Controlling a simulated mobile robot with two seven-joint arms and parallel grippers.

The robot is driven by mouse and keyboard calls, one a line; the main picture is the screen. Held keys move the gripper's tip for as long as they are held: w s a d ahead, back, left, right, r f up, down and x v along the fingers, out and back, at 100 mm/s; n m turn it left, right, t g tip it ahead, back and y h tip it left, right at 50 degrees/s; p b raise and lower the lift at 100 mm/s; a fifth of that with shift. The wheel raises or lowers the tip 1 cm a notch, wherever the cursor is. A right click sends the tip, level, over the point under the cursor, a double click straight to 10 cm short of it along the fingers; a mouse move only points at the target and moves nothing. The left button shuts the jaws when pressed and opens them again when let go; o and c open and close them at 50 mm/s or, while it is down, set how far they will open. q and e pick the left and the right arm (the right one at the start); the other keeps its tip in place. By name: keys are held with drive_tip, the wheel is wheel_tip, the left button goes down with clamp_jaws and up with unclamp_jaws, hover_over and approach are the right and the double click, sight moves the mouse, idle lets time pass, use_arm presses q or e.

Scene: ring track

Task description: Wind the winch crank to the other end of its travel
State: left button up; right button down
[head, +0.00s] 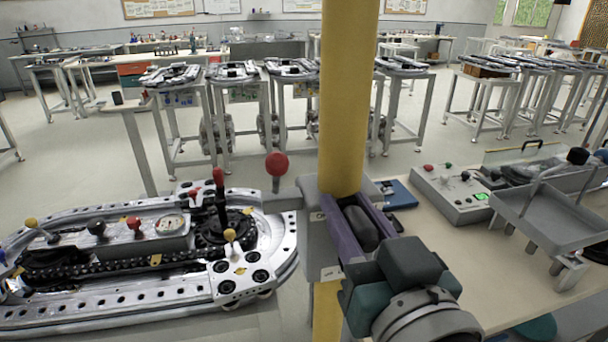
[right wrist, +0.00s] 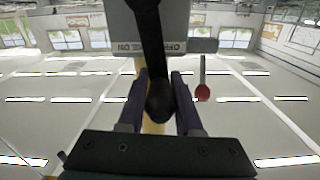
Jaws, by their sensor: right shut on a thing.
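The winch is a grey housing (head: 316,232) on a thick yellow post (head: 346,100) at the middle of the head view; the housing also shows at the top of the right wrist view (right wrist: 178,47). Its crank has a black arm (right wrist: 150,40) ending in a dark rounded grip (right wrist: 158,101). My right gripper (head: 358,222) has purple fingers, one on each side of this grip, and is shut on it. The fingers also show in the right wrist view (right wrist: 160,108). They partly hide the crank in the head view. My left gripper is not in view.
A red-knobbed lever (head: 277,165) stands left of the housing. A metal ring track (head: 120,295) with small knobbed levers fills the lower left. A workbench (head: 480,285) at right carries a control box (head: 455,195) and a grey tray (head: 545,222).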

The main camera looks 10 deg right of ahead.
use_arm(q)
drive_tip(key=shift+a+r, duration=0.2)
use_arm(e)
drive_tip(key=shift+a+n, duration=0.35)
drive_tip(key=shift+n, duration=0.15)
idle(0.5)
